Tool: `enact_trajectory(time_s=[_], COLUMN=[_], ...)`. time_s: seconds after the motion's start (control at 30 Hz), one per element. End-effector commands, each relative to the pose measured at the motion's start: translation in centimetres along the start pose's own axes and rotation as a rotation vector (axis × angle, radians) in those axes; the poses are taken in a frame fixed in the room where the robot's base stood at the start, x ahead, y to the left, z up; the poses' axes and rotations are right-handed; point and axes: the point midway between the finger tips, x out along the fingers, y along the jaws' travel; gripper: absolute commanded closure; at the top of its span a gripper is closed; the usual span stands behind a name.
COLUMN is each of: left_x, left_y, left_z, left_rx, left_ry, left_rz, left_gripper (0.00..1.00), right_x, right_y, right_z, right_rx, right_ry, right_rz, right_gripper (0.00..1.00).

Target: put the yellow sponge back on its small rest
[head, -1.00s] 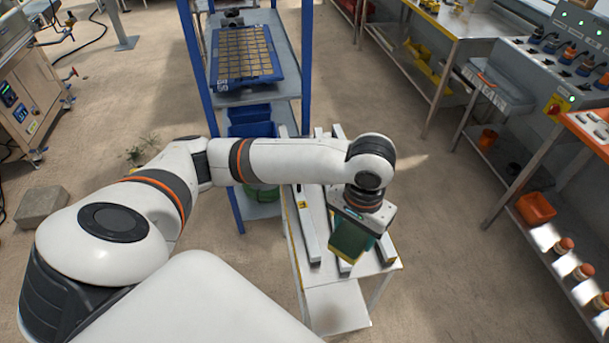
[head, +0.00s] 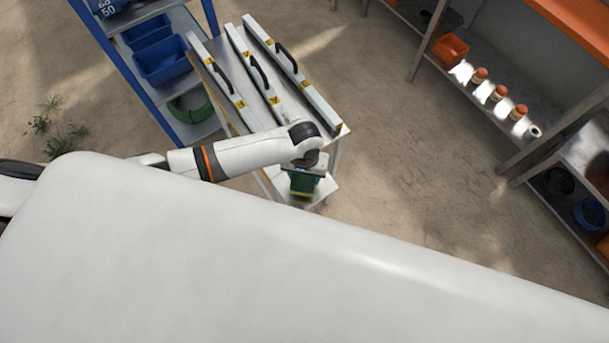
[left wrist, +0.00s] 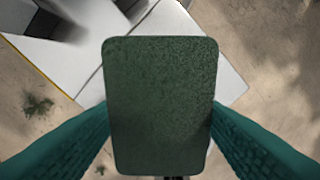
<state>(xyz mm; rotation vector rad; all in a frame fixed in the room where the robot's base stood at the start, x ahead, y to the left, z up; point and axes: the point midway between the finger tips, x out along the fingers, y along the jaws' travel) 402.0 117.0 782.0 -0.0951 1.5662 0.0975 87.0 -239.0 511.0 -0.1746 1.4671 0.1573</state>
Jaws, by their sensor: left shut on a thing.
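My left gripper (head: 304,176) is shut on the sponge, past the near end of the table. In the left wrist view the sponge (left wrist: 162,105) shows its dark green scouring face, with a teal finger on each side. In the head view a thin yellow edge of the sponge (head: 302,194) shows below the green. A low white surface (head: 325,188) lies below the gripper, partly hidden by it. I cannot tell whether this is the small rest. My right gripper is not in view.
A metal table (head: 235,75) carries long bars with black handles just behind my left wrist. A blue-framed rack (head: 150,75) with blue bins stands to its left. Shelves (head: 500,75) with orange-capped bottles stand at the right. The floor between is clear.

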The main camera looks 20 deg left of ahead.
Motion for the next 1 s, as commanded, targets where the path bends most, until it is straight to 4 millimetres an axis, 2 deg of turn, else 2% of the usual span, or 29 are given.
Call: enact_trajectory(time_s=[0.13, 0.53, 0.57, 0.7, 1.0], left_x=[1.8, 2.4, 2.4, 2.3, 2.1], left_y=[-0.1, 0.0, 0.0, 0.0, 0.0], left_z=[0.0, 0.0, 0.0, 0.0, 0.0], left_rx=[0.0, 0.001, 0.001, 0.001, 0.001], left_ry=[0.0, 0.0, -0.001, -0.001, -0.001], left_rz=[0.0, -0.001, -0.001, -0.001, -0.001], left_gripper=[0.61, 0.61, 0.41, 0.21, 0.21], right_x=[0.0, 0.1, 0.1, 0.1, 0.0], right_y=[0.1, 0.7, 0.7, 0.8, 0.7], right_z=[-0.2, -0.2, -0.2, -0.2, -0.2], right_rx=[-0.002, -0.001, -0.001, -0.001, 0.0], right_ry=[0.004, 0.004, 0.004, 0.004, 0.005], right_rz=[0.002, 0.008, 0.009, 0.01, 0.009], right_gripper=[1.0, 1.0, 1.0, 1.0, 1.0])
